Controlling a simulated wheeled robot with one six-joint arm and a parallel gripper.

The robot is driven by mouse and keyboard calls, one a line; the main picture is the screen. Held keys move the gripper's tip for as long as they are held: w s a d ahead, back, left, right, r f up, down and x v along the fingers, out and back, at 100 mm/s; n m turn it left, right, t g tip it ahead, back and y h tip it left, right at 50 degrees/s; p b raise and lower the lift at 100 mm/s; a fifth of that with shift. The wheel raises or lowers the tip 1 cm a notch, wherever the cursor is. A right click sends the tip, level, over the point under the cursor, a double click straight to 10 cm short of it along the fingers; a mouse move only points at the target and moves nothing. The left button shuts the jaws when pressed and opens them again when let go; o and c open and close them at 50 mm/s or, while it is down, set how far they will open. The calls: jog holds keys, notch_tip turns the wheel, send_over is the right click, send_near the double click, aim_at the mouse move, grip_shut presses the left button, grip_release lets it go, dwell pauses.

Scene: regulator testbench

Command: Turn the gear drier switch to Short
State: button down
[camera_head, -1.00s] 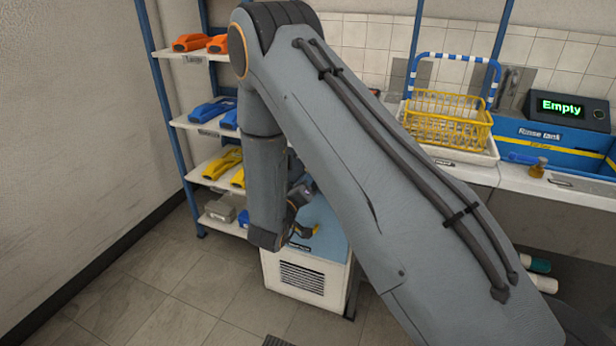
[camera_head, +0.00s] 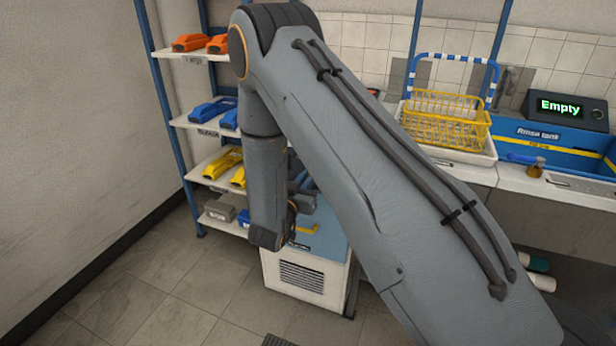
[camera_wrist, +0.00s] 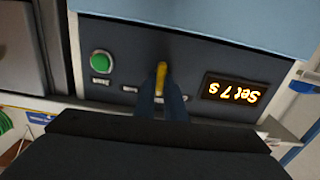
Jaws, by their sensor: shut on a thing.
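The gear drier (camera_head: 306,280) is a white box with a vent grille and a blue top, low in the middle of the head view. Its dark control panel fills the wrist view and appears upside down. The small labels by the switch are partly covered by the fingers and unreadable. My arm hides the gripper's tips in the head view.
A shelf rack (camera_head: 205,122) with orange, blue and yellow parts stands to the left. A yellow wire basket (camera_head: 440,120) and a blue rinse tank (camera_head: 545,137) reading "Empty" are on the counter to the right.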

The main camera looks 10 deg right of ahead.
dwell(0.3)
jog(key=c, duration=1.8)
grip_release()
jog(key=v, duration=0.7)
jog(key=shift+s+a, duration=0.25)
jog(key=shift+s, duration=0.05)
